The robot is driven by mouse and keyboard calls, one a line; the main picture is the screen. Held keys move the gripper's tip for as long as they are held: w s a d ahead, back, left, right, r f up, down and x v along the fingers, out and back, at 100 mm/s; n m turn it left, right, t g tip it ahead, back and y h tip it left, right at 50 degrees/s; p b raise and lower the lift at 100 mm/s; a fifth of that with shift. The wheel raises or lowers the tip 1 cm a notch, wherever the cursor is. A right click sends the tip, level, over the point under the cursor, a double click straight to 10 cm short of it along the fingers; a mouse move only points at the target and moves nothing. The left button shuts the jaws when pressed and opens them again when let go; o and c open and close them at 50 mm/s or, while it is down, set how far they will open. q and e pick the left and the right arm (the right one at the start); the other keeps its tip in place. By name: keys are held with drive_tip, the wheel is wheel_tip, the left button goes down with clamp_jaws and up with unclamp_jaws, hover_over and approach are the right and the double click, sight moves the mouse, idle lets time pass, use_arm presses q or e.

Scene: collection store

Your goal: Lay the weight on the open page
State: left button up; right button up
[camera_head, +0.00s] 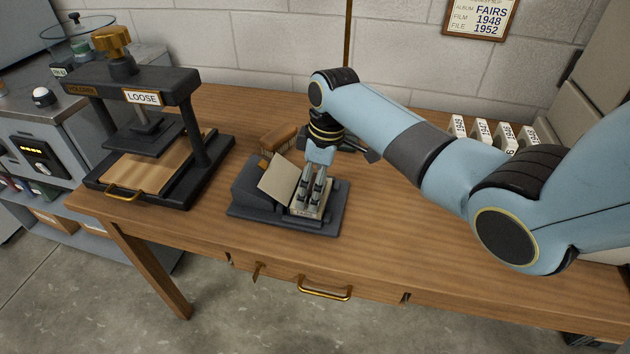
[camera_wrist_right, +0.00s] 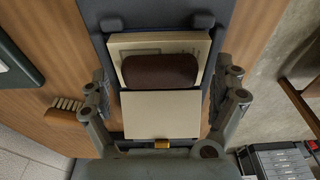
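An open book lies on a dark grey cradle (camera_head: 240,212); its raised cream leaf (camera_head: 278,181) tilts up at the left. In the right wrist view the same cream leaf (camera_wrist_right: 160,116) is nearest, and the printed page (camera_wrist_right: 125,46) is beyond it. The weight, a dark brown rounded roll (camera_wrist_right: 158,71), is over the printed page, across its width. In the head view it is hidden by my fingers. My right gripper (camera_head: 309,204) points down over the page. Its fingers stand apart on either side of the weight, with gaps showing between. My left gripper is out of view.
A brush (camera_head: 278,138) lies behind the cradle, close to my right wrist. A black press (camera_head: 188,150) with a brass knob stands to the left. Year-marked files (camera_head: 482,131) stand at the back right. The tabletop in front of the cradle is clear.

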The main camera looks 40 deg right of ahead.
wheel_tip(320, 180, up, 12)
drive_tip(key=s+d+p, duration=0.1)
drive_tip(key=shift+s, duration=0.15)
idle(0.4)
idle(0.4)
